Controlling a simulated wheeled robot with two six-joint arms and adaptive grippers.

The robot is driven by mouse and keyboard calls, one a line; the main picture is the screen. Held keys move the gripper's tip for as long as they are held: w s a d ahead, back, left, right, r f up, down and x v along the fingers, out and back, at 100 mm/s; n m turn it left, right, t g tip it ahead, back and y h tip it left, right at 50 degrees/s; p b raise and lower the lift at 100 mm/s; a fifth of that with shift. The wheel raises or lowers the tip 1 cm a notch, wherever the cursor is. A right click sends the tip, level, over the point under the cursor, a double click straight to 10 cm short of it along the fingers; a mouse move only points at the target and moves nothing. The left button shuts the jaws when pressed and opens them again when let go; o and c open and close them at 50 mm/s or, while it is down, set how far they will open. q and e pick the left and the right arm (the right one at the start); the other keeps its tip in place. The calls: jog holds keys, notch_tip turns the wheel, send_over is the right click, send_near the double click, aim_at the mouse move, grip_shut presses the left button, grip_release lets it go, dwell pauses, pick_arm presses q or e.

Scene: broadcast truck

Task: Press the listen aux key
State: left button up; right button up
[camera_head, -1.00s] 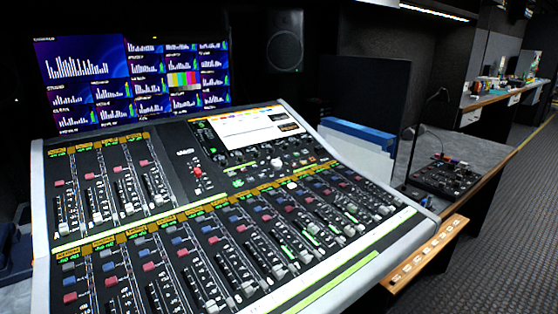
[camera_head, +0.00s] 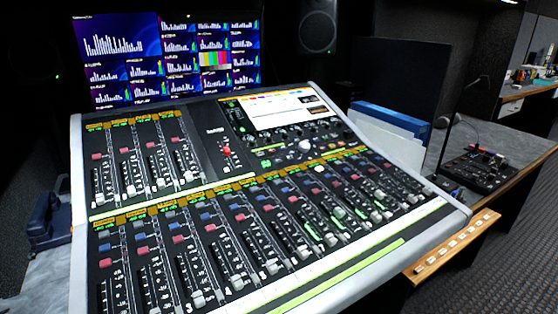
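A large mixing console (camera_head: 210,190) fills the middle of the view, with rows of faders, small red and blue keys and a lit screen (camera_head: 278,108) at its upper right. A row of small pale keys (camera_head: 455,246) is set in a wooden strip at the console's right front. A black panel (camera_head: 475,172) with small coloured buttons lies on the desk to the right. The lettering is too small to read, so I cannot tell which key is the listen aux key. Neither of my grippers is in view.
A monitor wall (camera_head: 165,60) and a speaker (camera_head: 317,32) stand behind the console. Blue and white folders (camera_head: 390,130) stand at its back right, near a thin gooseneck (camera_head: 445,140). Carpeted floor (camera_head: 510,240) is open at the right.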

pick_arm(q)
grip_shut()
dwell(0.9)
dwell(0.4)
